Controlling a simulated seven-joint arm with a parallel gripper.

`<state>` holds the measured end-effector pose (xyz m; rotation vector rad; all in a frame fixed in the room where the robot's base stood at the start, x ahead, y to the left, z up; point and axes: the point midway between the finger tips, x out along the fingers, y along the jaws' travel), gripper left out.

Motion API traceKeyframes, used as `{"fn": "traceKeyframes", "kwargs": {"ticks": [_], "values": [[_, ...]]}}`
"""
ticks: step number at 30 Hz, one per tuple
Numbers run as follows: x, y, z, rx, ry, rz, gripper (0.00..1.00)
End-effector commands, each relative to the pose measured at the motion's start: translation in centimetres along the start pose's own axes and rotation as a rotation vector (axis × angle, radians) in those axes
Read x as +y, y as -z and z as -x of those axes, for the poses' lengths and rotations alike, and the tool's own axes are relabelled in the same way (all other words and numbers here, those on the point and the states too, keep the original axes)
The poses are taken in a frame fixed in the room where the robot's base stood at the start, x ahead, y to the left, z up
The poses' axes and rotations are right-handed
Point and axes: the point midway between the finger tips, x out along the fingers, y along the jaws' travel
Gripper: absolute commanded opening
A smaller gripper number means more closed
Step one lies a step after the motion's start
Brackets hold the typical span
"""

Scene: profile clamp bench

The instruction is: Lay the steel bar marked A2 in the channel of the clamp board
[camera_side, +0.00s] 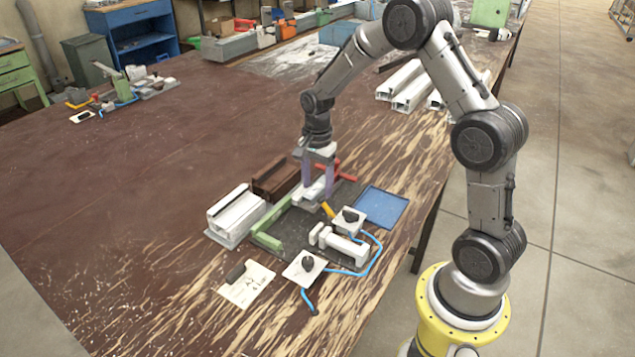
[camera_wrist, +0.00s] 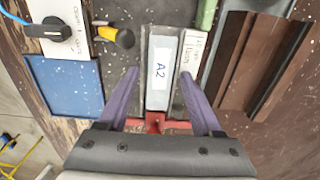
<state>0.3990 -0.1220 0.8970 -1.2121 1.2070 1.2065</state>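The steel bar marked A2 (camera_wrist: 160,85) is pale grey with a white label, upper middle in the wrist view. It appears to lie lengthwise between two dark rails of the channel (camera_wrist: 144,60); how deep it sits I cannot tell. The dark speckled clamp board (camera_side: 290,232) is on the bench in the side view. My gripper (camera_wrist: 158,73) has its purple fingers apart, one on each side of the bar and rails, with a gap to the bar. In the side view my gripper (camera_side: 319,190) is low over the board, and its fingers partly hide the bar.
A red handle (camera_wrist: 155,124) lies by the bar's near end. A blue tray (camera_side: 381,207), a brown profile (camera_side: 272,178) and a white profile (camera_side: 236,214) flank the board. Black-knobbed switches (camera_side: 305,268) with blue hoses stand in front.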

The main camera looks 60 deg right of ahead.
Motion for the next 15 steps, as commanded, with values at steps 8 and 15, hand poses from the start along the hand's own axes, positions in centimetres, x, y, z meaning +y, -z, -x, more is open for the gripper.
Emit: {"fn": "traceKeyframes", "kwargs": {"ticks": [8,15], "values": [[0.1,0.0,-0.1,-0.001,-0.005,0.0,0.72],[0.0,0.0,1.8,0.0,-0.001,0.0,0.72]]}}
